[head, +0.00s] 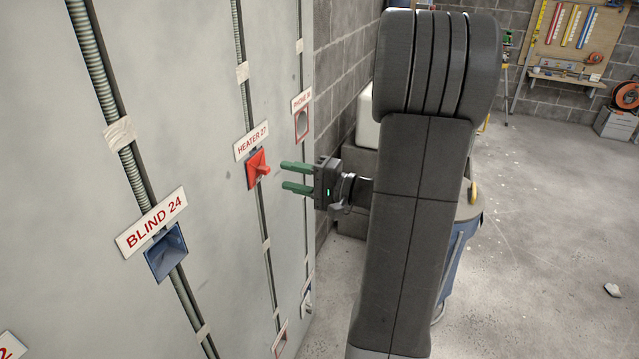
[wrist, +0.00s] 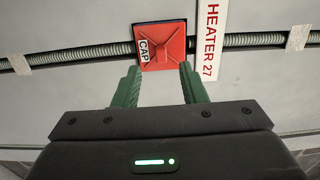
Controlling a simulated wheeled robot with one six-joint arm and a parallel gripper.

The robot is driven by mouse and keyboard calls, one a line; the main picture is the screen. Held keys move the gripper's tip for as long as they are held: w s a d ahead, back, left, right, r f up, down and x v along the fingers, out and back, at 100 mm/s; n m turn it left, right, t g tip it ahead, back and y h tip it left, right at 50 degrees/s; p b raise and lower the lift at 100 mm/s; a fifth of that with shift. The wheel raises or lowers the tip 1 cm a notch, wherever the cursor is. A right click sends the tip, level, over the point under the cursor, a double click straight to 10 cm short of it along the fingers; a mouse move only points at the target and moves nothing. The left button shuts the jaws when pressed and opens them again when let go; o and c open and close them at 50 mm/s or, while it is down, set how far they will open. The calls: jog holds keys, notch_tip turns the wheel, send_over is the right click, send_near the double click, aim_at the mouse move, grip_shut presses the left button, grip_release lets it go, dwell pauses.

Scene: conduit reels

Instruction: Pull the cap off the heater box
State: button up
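The heater box is on the grey wall panel beneath a white label reading HEATER 27 (head: 252,141). A red cap (head: 258,168) covers the box, with a raised grip sticking out from its face. In the wrist view the red cap (wrist: 163,45) is straight ahead and carries a small CAP tag. My gripper (head: 283,177) has green fingers pointing at the cap from the right in the head view, with a visible gap to it. The fingers (wrist: 158,85) are apart with nothing between them. The box behind the cap is mostly hidden.
An open blue box (head: 166,253) under the BLIND 24 label (head: 151,222) is nearer on the panel. Another box (head: 302,124) under a PHONE label is beyond. Conduits held by tape run along the panel. A blue barrel-like container (head: 455,265) stands behind my arm.

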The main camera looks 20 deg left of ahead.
aim_at(269, 171)
jog(key=a, duration=0.3)
jog(key=shift+w+a, duration=0.1)
jog(key=shift+w+a+b, duration=0.1)
jog(key=shift+a+b, duration=0.5)
jog(key=shift+a, duration=0.6)
grip_shut()
jog(key=shift+d, duration=0.1)
jog(key=shift+d, duration=0.3)
jog(key=shift+d+b, duration=0.4)
jog(key=shift+d, duration=0.15)
jog(key=shift+b, duration=0.45)
